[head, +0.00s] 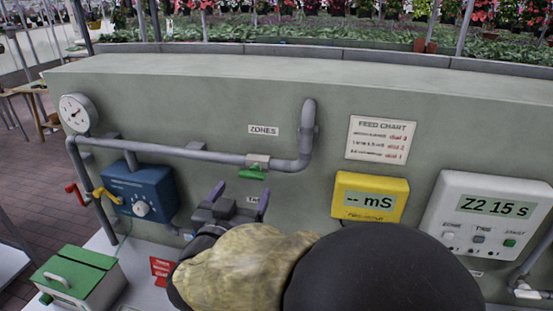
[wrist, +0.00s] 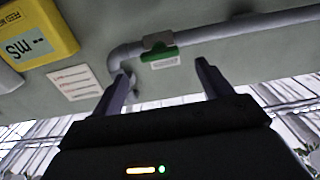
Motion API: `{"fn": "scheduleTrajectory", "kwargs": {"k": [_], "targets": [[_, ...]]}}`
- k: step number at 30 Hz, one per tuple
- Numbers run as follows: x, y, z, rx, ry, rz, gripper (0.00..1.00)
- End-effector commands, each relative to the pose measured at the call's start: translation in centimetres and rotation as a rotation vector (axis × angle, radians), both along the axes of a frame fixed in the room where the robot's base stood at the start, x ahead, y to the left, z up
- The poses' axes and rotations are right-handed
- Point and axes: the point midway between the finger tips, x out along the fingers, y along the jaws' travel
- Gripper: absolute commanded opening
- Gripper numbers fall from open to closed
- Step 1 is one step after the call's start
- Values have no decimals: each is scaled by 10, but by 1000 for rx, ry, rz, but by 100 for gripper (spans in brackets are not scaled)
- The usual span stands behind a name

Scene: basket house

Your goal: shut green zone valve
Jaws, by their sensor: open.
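The green zone valve handle (head: 252,173) sits on a beige valve body under the horizontal grey pipe (head: 215,154), just below the ZONES label. It looks roughly in line with the pipe. In the wrist view, which is turned over, the green handle (wrist: 159,54) lies ahead between the two fingers. My gripper (head: 239,194) is open and empty, below the handle in the head view and apart from it. The fingers also show in the wrist view (wrist: 162,68). My arm hides part of the panel below.
A red lever (head: 75,195) and a yellow lever (head: 105,194) are at the left, beside a blue dosing box (head: 140,190). A yellow meter (head: 369,197) and a white controller reading "Z2 15 s" (head: 490,215) are at the right. A green-lidded box (head: 78,272) stands lower left.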

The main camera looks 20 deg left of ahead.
Motion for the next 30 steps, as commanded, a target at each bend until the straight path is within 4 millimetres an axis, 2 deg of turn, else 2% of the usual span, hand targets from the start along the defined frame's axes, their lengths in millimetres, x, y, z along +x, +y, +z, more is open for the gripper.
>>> {"fn": "scheduleTrajectory", "kwargs": {"k": [6,12,16,23,25,30], "targets": [[40,4,2,-1,0,-3,78],[67,7,1,-1,0,-2,78],[74,8,0,0,0,0,78],[75,8,0,0,0,0,78],[75,8,0,0,0,0,70],[74,8,0,0,0,0,37]]}}
